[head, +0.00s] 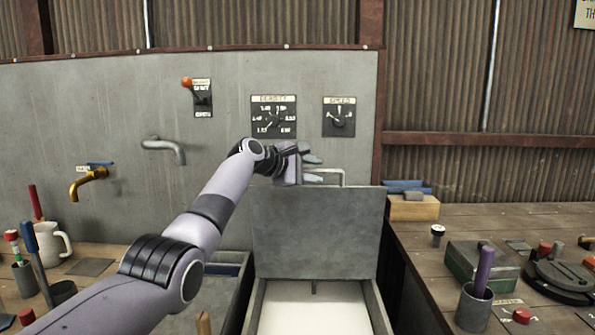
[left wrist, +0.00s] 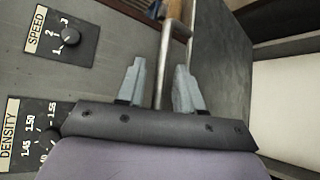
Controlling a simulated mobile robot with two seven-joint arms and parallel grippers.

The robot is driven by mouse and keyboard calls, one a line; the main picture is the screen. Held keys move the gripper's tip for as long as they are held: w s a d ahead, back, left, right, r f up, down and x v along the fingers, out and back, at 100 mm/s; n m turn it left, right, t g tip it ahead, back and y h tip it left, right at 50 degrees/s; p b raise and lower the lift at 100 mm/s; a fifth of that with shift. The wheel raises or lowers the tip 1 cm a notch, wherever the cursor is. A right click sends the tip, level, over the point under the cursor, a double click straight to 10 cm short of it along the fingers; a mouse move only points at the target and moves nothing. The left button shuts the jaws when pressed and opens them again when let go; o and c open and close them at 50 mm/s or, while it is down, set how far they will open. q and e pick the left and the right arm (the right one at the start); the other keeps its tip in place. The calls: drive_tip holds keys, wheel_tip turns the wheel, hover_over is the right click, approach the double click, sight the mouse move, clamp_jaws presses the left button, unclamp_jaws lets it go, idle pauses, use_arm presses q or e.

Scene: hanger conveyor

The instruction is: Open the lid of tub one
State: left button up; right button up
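The grey lid (head: 317,230) stands raised, close to upright, at the back of an open tub (head: 380,312) with a white inside. The lid's metal handle (head: 335,171) is at its top edge. My left gripper (head: 312,170) is at the left end of the handle. In the left wrist view the handle bar (left wrist: 163,70) lies between the two fingers of my left gripper (left wrist: 160,85), with gaps beside it, so the fingers are open around it. The lid (left wrist: 225,60) also shows there. My right gripper is not in view.
A grey panel (head: 90,120) behind carries density (head: 274,117) and speed (head: 339,117) dials, a lever (head: 188,83) and taps. Cluttered wooden benches flank the tub, with a mug (head: 52,240) at left and a tool cup (head: 473,307) at right.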

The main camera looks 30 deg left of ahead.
use_arm(q)
drive_tip(key=shift+s+a+b, duration=0.2)
drive_tip(key=shift+s+b, duration=0.2)
drive_tip(key=shift+s, duration=0.15)
drive_tip(key=shift+b+v, duration=0.75)
drive_tip(key=shift+v, duration=1.7)
drive_tip(key=shift+r, duration=0.15)
